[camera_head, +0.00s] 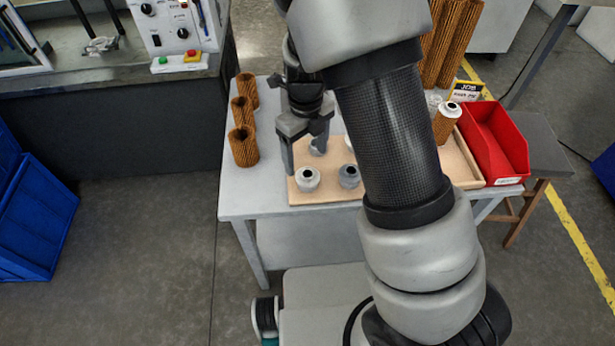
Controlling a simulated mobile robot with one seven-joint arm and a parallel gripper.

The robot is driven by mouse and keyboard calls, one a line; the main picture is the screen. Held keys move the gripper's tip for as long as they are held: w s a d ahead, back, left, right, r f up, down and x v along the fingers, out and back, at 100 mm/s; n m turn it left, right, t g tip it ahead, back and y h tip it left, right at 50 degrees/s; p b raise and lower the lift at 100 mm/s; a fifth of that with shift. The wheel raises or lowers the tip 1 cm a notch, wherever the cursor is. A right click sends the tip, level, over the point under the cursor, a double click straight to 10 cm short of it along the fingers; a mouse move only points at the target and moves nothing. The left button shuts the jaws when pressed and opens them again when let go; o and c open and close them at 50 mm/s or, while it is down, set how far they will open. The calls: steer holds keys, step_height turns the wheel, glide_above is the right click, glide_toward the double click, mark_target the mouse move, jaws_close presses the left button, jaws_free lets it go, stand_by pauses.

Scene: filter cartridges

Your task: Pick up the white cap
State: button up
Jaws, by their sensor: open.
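A white cap (308,179) with a dark centre hole sits on the front left of a light wooden board (330,197) on the grey table. My gripper (305,160) is open and points down just behind and above this cap, apparently empty. A grey cap (349,176) sits to the right of the white cap. Another grey cap (317,147) shows partly behind the right finger. A brown cartridge (443,127) with a white cap on top stands at the board's right. My arm hides the board's middle.
Brown pleated cartridges (243,147) stand in a row on the table's left side. The table's front left corner is clear.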

mark_target(308, 173)
steer(key=f, duration=0.3)
steer(key=f+b, duration=0.1)
steer(key=f, duration=0.2)
steer(key=shift+s+d+f, duration=0.1)
steer(key=shift+d+f, duration=0.1)
steer(key=shift+f, duration=0.05)
steer(key=c, duration=1.1)
